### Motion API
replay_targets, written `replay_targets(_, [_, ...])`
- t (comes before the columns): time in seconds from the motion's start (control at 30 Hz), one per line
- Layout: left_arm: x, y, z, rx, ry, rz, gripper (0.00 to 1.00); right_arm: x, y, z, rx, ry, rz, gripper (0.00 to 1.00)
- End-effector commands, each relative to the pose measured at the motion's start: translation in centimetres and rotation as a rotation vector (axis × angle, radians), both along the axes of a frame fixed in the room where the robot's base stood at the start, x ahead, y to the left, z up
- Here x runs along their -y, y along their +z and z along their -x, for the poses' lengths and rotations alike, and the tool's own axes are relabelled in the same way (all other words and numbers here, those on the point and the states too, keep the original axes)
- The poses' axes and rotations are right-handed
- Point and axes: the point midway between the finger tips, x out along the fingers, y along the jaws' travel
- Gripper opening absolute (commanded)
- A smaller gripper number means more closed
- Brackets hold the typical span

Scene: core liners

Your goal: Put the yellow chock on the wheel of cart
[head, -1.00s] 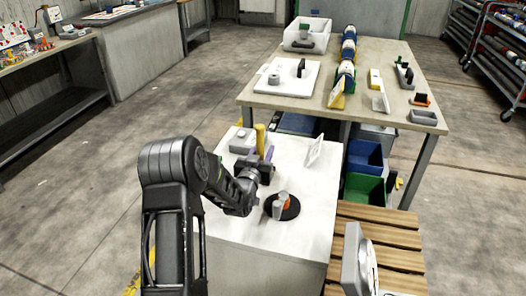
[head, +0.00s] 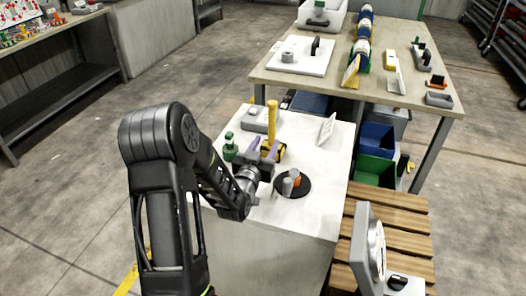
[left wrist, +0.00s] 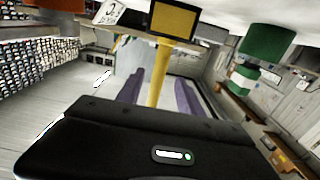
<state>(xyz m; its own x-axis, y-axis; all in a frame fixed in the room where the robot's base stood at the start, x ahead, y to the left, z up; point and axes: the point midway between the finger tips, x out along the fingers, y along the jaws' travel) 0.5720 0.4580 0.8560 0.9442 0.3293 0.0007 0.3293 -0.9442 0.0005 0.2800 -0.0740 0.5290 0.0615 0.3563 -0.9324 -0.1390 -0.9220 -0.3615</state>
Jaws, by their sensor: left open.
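The yellow chock (head: 272,118) stands upright on the white-topped cabinet, with a tall yellow post above a yellow and black base. My left gripper (head: 262,151) is open at it, its purple fingers near the lower part of the post. In the left wrist view the yellow post (left wrist: 160,75) lies between the two open purple fingers (left wrist: 158,95), with gaps on both sides. Its yellow block (left wrist: 173,20) shows at the top. A wheeled cart (head: 500,45) stands at the far right, partly cut off. My right gripper is not in view.
Beside the chock are a green bottle (head: 230,148), a grey box (head: 257,121), a white sign (head: 327,128) and a black disc (head: 293,190) with grey and orange parts. Blue (head: 377,138) and green (head: 376,168) bins and a slatted wooden surface (head: 388,212) lie right.

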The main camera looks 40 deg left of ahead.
Motion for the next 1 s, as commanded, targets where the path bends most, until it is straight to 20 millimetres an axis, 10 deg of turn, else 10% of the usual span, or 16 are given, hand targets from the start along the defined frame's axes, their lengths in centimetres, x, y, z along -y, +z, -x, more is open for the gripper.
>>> replay_targets(1.0, [0.8,0.8,2.3,0.000,-0.001,0.000,0.47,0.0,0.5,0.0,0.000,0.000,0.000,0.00])
